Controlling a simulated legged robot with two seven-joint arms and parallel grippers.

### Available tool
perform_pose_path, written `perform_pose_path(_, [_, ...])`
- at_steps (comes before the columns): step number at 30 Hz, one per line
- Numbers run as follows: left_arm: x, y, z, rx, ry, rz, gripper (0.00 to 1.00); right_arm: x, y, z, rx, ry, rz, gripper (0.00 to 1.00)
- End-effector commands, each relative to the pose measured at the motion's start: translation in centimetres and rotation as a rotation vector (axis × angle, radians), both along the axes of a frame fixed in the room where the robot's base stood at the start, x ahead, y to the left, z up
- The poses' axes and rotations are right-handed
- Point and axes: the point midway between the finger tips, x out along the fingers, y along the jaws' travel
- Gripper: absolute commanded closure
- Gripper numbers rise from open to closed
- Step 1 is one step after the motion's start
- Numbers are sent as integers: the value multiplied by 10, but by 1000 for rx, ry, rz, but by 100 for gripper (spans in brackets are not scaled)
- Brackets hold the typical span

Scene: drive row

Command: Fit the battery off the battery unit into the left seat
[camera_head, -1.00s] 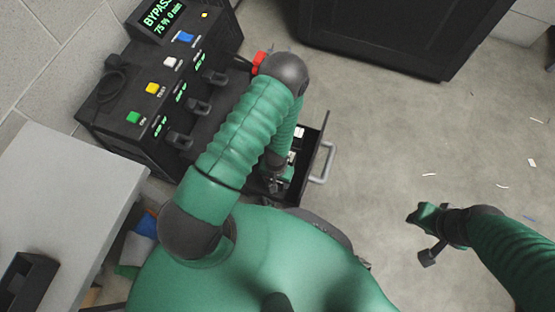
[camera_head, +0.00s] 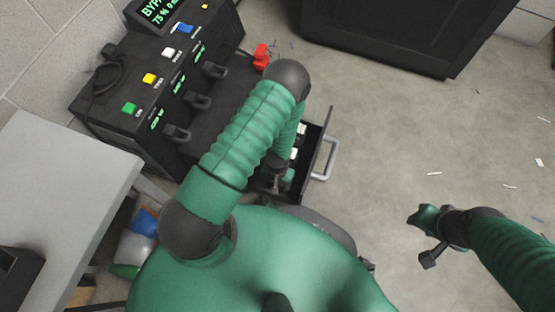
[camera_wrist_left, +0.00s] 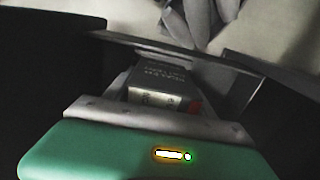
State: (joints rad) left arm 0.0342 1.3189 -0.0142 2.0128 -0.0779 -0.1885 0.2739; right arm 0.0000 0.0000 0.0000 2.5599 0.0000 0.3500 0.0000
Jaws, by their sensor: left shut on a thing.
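The black battery unit (camera_head: 165,85) stands at the upper left, with a lit display, coloured switches and several dark latches. A dark drawer (camera_head: 325,140) with a grey handle is open at its right side, and white-topped items (camera_head: 301,128) show inside. My left gripper (camera_head: 277,172) is down at the drawer, mostly hidden by my arm. In the left wrist view, a grey, labelled block with a red part, seemingly the battery (camera_wrist_left: 158,82), shows beyond my gripper's green and grey body. The left seat cannot be made out. My right gripper (camera_head: 428,235) hangs over bare floor, away from the unit.
A grey table (camera_head: 70,190) stands at the left, with a bin (camera_head: 138,245) of coloured items beside it. A dark cabinet (camera_head: 390,35) stands at the top. A red object (camera_head: 261,57) lies beside the unit. Floor at right is clear apart from small scraps.

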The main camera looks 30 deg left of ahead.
Motion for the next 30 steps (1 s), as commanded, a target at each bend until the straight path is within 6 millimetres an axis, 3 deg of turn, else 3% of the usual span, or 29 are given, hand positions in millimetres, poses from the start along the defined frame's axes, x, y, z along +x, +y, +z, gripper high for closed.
perform_pose_path(2, [0, 0, -5, 0, -1, 1, 100, 0, 0, -2, 0, 0, 0, 64])
perform_pose_path(3, [0, 0, -5, 0, -1, 1, 35, 0, 0, -3, 0, 0, 0, 64])
perform_pose_path(8, [0, 1, -7, 0, -1, 1, 15, 0, 0, -3, 0, 0, 0, 64])
perform_pose_path(13, [1, 1, 13, 0, -2, 0, 15, 0, 0, 8, 0, 0, 0, 64])
perform_pose_path(18, [1, 0, 66, 1, -3, 1, 15, 0, 0, 49, 0, 0, 0, 64])
perform_pose_path(24, [0, 0, 113, 0, -1, 0, 15, 0, 0, 82, 0, 0, 0, 64])
perform_pose_path(30, [2, 0, 132, 0, -4, -1, 15, 0, 0, 90, 0, 0, 0, 64])
